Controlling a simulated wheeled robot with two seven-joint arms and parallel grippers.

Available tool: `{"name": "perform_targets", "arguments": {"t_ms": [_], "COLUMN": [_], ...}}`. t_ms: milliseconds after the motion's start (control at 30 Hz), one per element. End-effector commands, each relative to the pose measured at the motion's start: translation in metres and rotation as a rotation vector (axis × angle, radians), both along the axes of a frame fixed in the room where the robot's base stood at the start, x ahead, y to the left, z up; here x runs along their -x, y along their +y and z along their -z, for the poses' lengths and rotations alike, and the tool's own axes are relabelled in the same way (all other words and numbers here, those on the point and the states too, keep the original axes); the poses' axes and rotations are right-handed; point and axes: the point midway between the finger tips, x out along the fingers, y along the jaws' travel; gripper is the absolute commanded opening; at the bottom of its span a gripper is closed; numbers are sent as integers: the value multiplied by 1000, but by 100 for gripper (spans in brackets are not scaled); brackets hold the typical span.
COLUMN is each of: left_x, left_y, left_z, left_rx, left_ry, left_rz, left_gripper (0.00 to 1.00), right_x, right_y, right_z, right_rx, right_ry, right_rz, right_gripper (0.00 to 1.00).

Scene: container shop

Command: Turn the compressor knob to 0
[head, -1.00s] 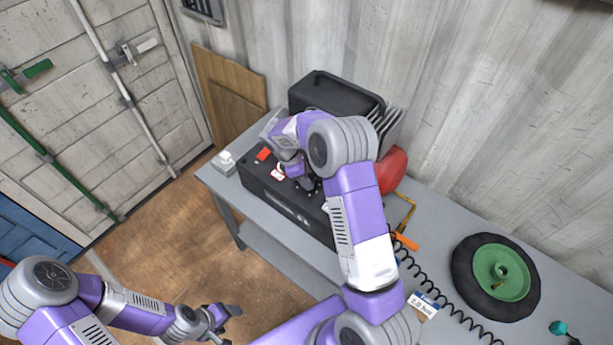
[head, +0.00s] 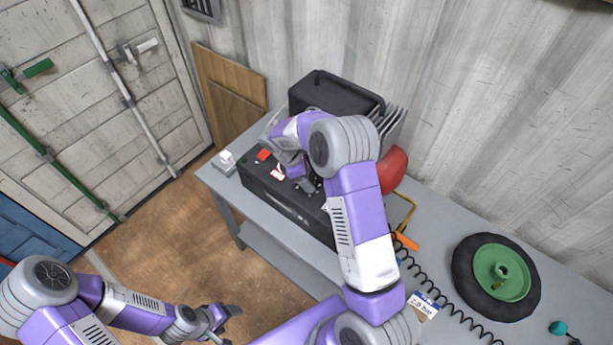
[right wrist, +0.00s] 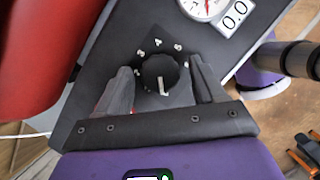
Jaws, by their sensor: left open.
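The black compressor (head: 265,190) stands on the grey bench against the wall. In the right wrist view its round black knob (right wrist: 160,73) sits on the panel (right wrist: 100,75), ringed by white numerals, with a white pointer mark toward the bottom of the picture. My right gripper (right wrist: 160,82) is open, one finger on each side of the knob, with a small gap visible on both sides. A gauge and a display reading 0.0 (right wrist: 235,15) are beyond it. In the head view, my right arm hides the knob. My left gripper (head: 222,318) is open and empty, low over the floor.
A red rounded tank (head: 392,170) stands behind my right arm. A coiled black hose (head: 410,265), a small card (head: 424,304) and a green-hubbed wheel (head: 497,277) lie on the bench (head: 450,225). Floor left of the bench is clear.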

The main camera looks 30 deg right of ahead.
Motion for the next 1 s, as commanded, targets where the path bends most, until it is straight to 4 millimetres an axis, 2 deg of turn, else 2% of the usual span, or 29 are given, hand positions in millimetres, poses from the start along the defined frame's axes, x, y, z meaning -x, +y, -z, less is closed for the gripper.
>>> {"name": "perform_targets", "arguments": {"t_ms": [167, 267, 500, 700, 1000], "left_x": [0, 0, 0, 0, 0], "left_y": [0, 0, 0, 0, 0], "left_z": [0, 0, 0, 0, 0], "left_rx": [0, 0, 0, 0, 0], "left_ry": [0, 0, 0, 0, 0], "left_rz": [0, 0, 0, 0, 0], "left_gripper": [68, 68, 68, 68, 68], "right_x": [0, -1, -7, -10, -11], "right_y": [0, 3, 17, 25, 27], "right_z": [-1, -8, -45, -66, -70], "right_rx": [0, 1, -1, 0, 0], "right_ry": [1, -2, -4, -1, 0], "right_rz": [1, 1, 0, 1, 1], "right_gripper": [69, 69, 69, 69, 69]}}
